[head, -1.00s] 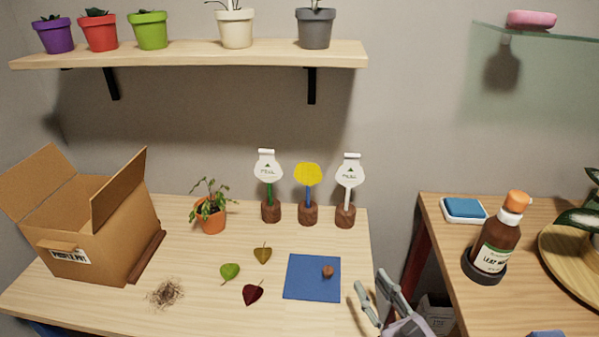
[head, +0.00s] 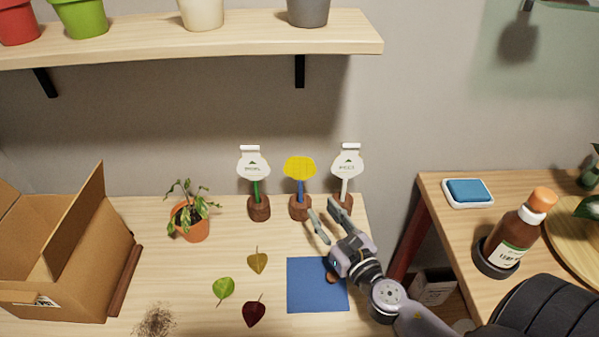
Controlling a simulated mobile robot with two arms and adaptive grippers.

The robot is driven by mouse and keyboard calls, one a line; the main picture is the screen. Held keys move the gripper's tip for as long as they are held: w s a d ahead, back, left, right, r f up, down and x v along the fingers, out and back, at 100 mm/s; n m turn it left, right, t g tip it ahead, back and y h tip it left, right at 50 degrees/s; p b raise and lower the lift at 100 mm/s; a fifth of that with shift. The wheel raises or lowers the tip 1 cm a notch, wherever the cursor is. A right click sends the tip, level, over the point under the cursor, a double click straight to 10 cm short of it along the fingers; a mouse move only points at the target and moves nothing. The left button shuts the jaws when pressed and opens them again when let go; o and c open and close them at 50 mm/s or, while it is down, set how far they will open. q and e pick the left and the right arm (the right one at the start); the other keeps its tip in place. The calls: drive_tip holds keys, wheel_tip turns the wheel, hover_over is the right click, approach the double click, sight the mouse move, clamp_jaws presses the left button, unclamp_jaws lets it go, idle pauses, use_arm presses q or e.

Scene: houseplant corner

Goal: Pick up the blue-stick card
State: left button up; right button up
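The blue-stick card (head: 300,168) has a yellow head on a blue stick and stands upright in a brown base, between a white card on a green stick (head: 254,168) and a white card on a white stick (head: 347,164). My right gripper (head: 325,220) is open and empty. In the picture its fingers lie just below and right of the blue-stick card's base, near the base of the white-stick card. I cannot tell whether it touches either base. My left gripper is not in view.
A blue mat (head: 312,292) lies under my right wrist, with a small brown object (head: 332,278) partly hidden on it. Several leaves and a potted plant (head: 190,222) are to the left, beyond them an open cardboard box (head: 60,255). A shelf (head: 200,44) with pots hangs above.

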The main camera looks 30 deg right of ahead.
sight(301, 188)
drive_tip(key=w, duration=0.3)
drive_tip(key=w+p, duration=0.1)
drive_tip(key=w, duration=0.3)
drive_tip(key=w+p, duration=0.1)
drive_tip(key=w, duration=0.3)
drive_tip(key=shift+a+f, duration=0.3)
drive_tip(key=shift+f, duration=0.05)
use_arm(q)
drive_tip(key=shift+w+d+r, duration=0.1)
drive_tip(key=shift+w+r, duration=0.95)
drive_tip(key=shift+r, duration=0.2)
use_arm(e)
drive_tip(key=shift+s, duration=0.1)
drive_tip(key=shift+c, duration=0.2)
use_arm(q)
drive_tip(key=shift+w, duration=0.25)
use_arm(e)
clamp_jaws()
